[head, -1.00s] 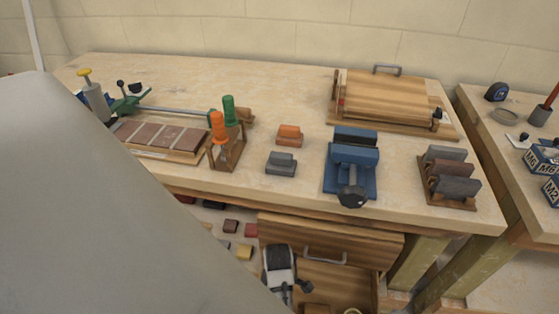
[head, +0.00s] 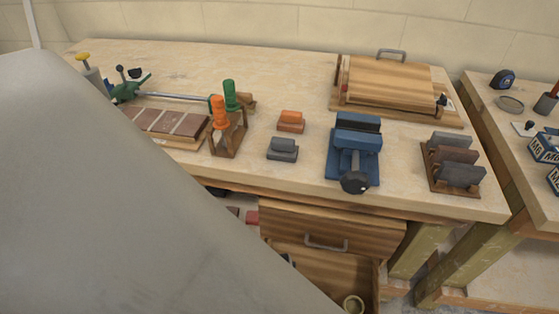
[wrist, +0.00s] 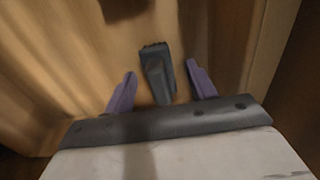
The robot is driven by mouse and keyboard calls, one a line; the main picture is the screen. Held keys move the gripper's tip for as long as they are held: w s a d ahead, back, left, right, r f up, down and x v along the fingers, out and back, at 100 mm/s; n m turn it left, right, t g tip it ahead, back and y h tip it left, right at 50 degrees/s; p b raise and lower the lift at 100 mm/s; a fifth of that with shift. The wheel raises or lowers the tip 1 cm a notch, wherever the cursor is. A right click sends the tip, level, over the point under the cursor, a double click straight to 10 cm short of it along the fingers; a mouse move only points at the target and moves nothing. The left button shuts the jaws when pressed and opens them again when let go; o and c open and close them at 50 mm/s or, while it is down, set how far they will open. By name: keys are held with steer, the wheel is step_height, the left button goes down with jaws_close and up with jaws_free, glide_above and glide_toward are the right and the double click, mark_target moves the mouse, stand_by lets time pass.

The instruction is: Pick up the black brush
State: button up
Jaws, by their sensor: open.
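The black brush (wrist: 158,78) shows in the wrist view as a dark, narrow block with a rough far end. It lies on a wooden surface that looks like the inside of a drawer. My gripper (wrist: 161,72) is open, with one purple finger on each side of the brush and a gap on both sides. The brush's near end reaches between the fingers; I cannot tell the height of the fingers above it. In the head view my arm hides the brush and nearly all of the gripper.
Wooden walls rise close on the right in the wrist view. On the bench stand a blue vise-like tool (head: 353,160), a grey block (head: 282,149) and an orange block (head: 291,121).

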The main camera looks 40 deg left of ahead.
steer(key=shift+f, duration=0.4)
steer(key=shift+c, duration=0.3)
steer(key=c, duration=1)
step_height(320, 180, up, 20)
steer(key=shift+r+p, duration=0.1)
steer(key=shift+p, duration=0.6)
